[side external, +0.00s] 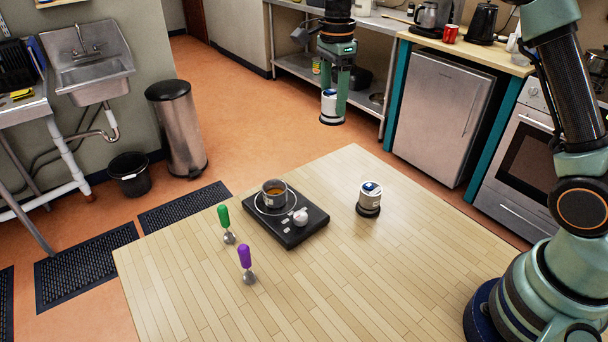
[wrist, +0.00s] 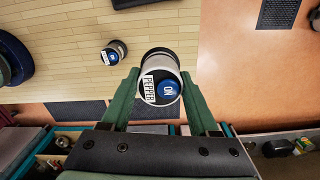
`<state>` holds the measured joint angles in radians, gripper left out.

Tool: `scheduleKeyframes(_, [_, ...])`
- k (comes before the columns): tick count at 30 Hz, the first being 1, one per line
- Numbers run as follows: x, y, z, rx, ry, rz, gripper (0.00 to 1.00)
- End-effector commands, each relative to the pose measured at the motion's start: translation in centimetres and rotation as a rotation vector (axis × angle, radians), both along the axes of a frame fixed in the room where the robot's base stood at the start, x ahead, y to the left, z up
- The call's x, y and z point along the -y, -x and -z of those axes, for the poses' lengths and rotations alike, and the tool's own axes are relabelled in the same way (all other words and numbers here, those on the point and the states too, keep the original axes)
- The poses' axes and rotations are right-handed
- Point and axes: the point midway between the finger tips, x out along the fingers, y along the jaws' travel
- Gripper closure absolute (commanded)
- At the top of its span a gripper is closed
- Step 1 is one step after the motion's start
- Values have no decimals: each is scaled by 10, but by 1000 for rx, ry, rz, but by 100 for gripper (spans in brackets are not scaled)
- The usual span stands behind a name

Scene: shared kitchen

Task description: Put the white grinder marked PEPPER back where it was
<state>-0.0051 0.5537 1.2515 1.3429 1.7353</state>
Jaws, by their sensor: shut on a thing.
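My gripper (side external: 333,106) is shut on the white grinder marked PEPPER (wrist: 161,74), a short white cylinder with a dark base and a blue round spot on top. It also shows between the fingers in the side view (side external: 328,102). The grinder is held up in the air, clear of the table. In the wrist view its PEPPER label faces the camera. A second white grinder (side external: 370,192) with a blue-marked top and dark base stands upright on the table; it also shows in the wrist view (wrist: 111,54). Its lettering is too small to read.
A black hotplate (side external: 285,236) with a small pot (side external: 273,194) stands left of the standing grinder on the wooden table (side external: 330,290). A green-handled utensil (side external: 223,217) and a purple-handled one (side external: 245,258) are left of the hotplate. Bare wood surrounds the standing grinder.

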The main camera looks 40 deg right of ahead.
Motion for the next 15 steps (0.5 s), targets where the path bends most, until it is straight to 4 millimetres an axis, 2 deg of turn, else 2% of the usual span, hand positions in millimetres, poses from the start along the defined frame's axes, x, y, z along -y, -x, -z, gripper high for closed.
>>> scheduleKeyframes(9, [-1,1,79,-7,0,-2,100])
scheduleKeyframes(15, [-1,0,120,-3,0,-2,100])
